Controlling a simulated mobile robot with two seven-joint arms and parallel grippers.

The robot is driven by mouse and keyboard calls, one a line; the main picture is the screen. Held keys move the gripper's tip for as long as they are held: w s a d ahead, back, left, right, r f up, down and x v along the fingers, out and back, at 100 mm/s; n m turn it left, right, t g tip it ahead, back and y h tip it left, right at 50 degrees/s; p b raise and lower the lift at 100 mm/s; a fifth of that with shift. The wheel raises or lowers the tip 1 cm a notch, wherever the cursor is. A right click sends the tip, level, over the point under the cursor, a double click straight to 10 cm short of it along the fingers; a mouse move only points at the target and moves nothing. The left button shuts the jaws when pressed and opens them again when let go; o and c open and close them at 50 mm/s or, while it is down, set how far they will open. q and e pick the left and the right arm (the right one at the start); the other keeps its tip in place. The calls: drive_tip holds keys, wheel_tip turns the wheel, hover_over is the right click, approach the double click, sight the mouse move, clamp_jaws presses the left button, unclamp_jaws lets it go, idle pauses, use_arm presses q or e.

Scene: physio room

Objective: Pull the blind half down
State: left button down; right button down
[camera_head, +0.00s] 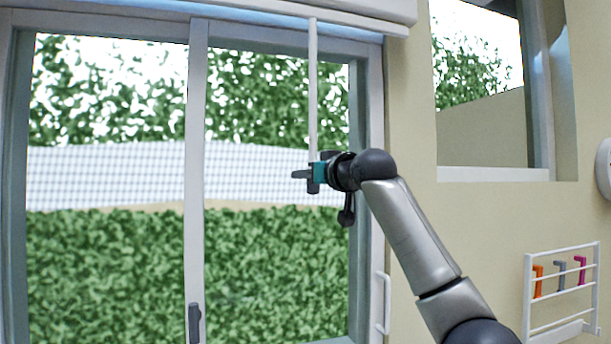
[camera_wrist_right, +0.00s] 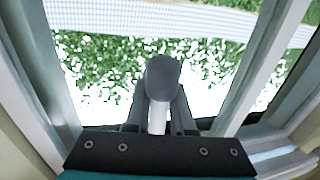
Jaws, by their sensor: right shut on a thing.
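The blind is rolled up at the top of the window, showing as a white housing (camera_head: 365,10) with a pale bottom bar along the top of the frame. A thin white pull rod (camera_head: 313,85) hangs straight down from the bar near its right end. My right gripper (camera_head: 312,174) is shut on the lower end of this rod, in front of the right window pane. My left gripper is not in view.
The window's middle post (camera_head: 195,150) carries a dark handle (camera_head: 194,322). A white vertical handle (camera_head: 382,303) is at the lower right of the frame.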

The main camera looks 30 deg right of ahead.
drive_tip(key=shift+f+b, duration=9.4)
drive_tip(key=shift+f, duration=7.6)
drive_tip(key=c, duration=0.8)
unclamp_jaws()
drive_tip(key=shift+o, duration=0.2)
drive_tip(key=s+b, duration=0.3)
drive_tip(key=s, duration=1.2)
drive_tip(key=shift+s+a+b, duration=0.15)
drive_tip(key=shift+a+b, duration=0.15)
